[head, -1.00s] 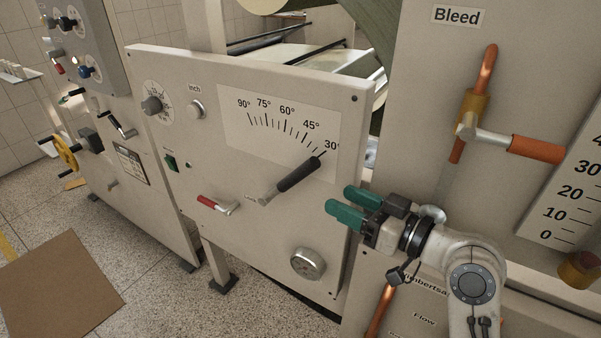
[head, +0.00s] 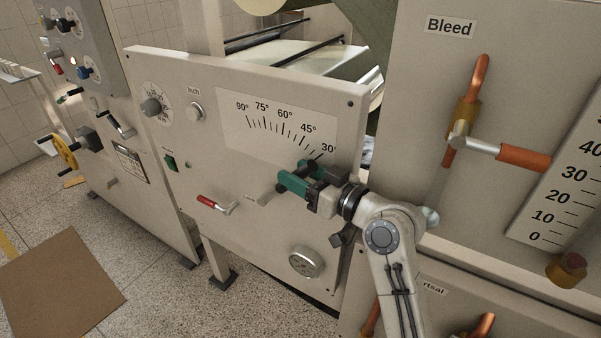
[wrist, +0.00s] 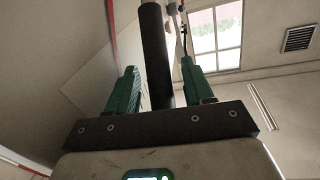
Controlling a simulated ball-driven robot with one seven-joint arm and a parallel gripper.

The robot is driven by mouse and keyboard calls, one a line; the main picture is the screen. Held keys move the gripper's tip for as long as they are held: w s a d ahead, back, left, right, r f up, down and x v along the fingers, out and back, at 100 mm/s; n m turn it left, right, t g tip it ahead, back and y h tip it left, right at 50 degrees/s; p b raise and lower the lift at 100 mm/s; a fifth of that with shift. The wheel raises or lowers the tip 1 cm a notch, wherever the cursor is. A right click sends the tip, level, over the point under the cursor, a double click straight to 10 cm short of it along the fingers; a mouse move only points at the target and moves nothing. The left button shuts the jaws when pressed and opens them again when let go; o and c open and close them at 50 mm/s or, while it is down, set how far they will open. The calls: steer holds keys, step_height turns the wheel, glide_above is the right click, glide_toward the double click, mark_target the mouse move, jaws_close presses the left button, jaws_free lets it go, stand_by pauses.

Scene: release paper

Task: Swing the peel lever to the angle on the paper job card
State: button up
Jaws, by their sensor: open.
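The peel lever (wrist: 156,55) has a thick black grip. In the wrist view it stands between the two green fingers of my gripper (wrist: 158,92), with gaps visible on both sides. In the head view my gripper (head: 298,174) is open at the lever, and its fingers and wrist cover much of the grip. The lever's outer end points close to the 30° mark on the white angle scale (head: 250,137), which runs from 90° at left to 30° at right. I cannot make out a paper job card.
An inch button (head: 195,111) and a black knob (head: 151,107) are upper left. The orange-handled Bleed valve (head: 522,158) stands at right.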

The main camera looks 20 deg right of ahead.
jaws_close()
stand_by(0.4)
